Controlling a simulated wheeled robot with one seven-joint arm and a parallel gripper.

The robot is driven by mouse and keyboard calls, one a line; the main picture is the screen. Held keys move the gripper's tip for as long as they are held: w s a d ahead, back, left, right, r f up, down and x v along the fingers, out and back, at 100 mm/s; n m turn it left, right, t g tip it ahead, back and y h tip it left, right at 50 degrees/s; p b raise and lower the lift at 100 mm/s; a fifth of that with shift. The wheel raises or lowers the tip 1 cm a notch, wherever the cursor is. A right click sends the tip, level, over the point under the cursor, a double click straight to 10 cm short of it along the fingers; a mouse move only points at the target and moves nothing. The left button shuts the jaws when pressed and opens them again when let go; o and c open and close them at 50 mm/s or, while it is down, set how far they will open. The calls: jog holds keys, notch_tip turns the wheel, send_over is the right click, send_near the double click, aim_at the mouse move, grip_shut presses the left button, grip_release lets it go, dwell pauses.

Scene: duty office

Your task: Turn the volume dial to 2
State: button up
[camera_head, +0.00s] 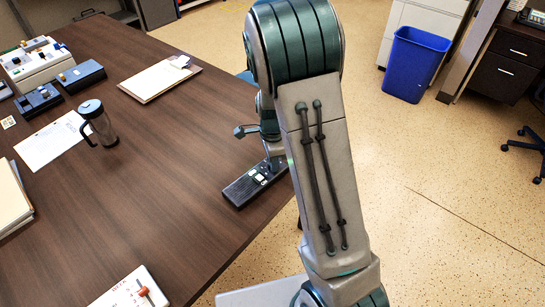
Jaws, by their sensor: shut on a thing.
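A black device with small white buttons (254,184) lies at the right edge of the brown table. My gripper (274,164) is pointing down at its far right end, partly behind my own arm. The fingers look closed there, at the device's top. The volume dial itself is hidden by the gripper and arm, so its setting cannot be read.
A blue bin (415,64) stands on open floor.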

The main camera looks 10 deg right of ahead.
jog(key=shift+m, duration=0.3)
dwell(0.4)
jog(key=o, duration=0.7)
notch_tip(320, 180, up, 14)
jog(key=p, duration=0.1)
dwell(0.3)
jog(key=s+r+n+t, duration=0.1)
jog(key=s+r+n, duration=0.2)
jog(key=s+n, duration=0.6)
jog(key=s+r+n+t+p, duration=0.1)
jog(key=s+r+n, duration=0.3)
jog(key=s+n, duration=0.5)
jog(key=shift+s+d+r+t, duration=0.15)
jog(key=shift+s+t, duration=0.25)
jog(key=shift+s, duration=0.8)
